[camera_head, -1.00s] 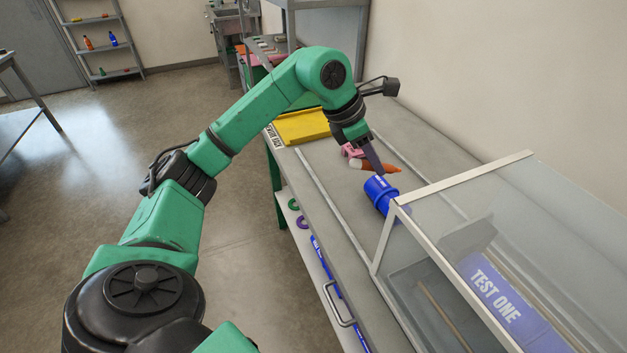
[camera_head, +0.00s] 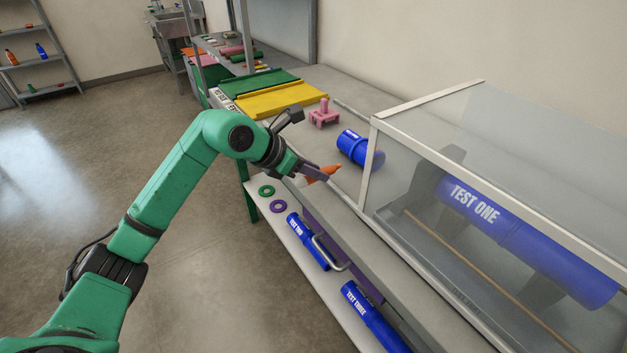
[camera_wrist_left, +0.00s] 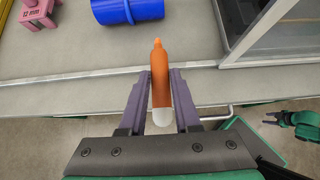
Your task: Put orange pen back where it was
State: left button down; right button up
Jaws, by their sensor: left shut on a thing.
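The orange pen (camera_head: 324,172), with a white end, is held by my left gripper (camera_head: 308,174) at the front edge of the bench top. In the left wrist view the orange pen (camera_wrist_left: 160,75) lies between the two purple fingers of my left gripper (camera_wrist_left: 160,88), its orange tip pointing away from the wrist. The white end sits nearer the palm. My right gripper (camera_wrist_left: 273,118) shows small at the right of the left wrist view, over the floor side; its jaw state is unclear. I cannot tell where the pen was before.
A blue cap-like cylinder (camera_head: 359,149) and a pink block (camera_head: 323,114) stand on the bench behind the pen. A glass case (camera_head: 430,115) is to the right. A yellow tray (camera_head: 280,98) is at the left. The lower shelf (camera_head: 290,212) holds rings and blue tubes.

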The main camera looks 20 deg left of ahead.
pick_arm(q)
notch_tip(320, 180, down, 3)
jog(key=shift+r, duration=0.1)
jog(key=shift+f+b, duration=0.6)
jog(key=shift+f, duration=0.05)
jog(key=c, duration=0.6)
grip_release()
